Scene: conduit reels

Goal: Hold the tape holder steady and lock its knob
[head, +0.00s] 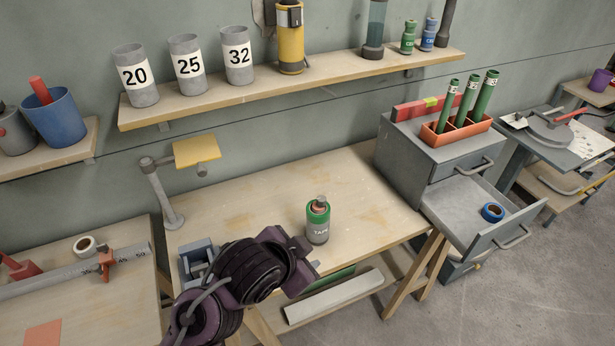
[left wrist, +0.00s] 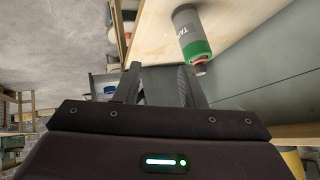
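The tape holder (head: 317,224) is a grey and green can marked TAPE, with a reddish knob (head: 319,205) on top. It stands upright on the wooden workbench. In the left wrist view the holder (left wrist: 193,38) appears upside down, just beyond and to the right of my fingertips. My left gripper (left wrist: 160,80) has its two fingers spread with nothing between them, and does not touch the holder. In the head view my left arm comes in at the bottom, in front of the holder, and mostly hides its own fingers. My right gripper is in neither view.
The workbench (head: 260,200) is clear around the holder. A grey stand with a yellow plate (head: 196,150) is at its back left, and a grey vise-like block (head: 197,262) at its front left. An open drawer (head: 465,205) with blue tape (head: 492,212) is at right.

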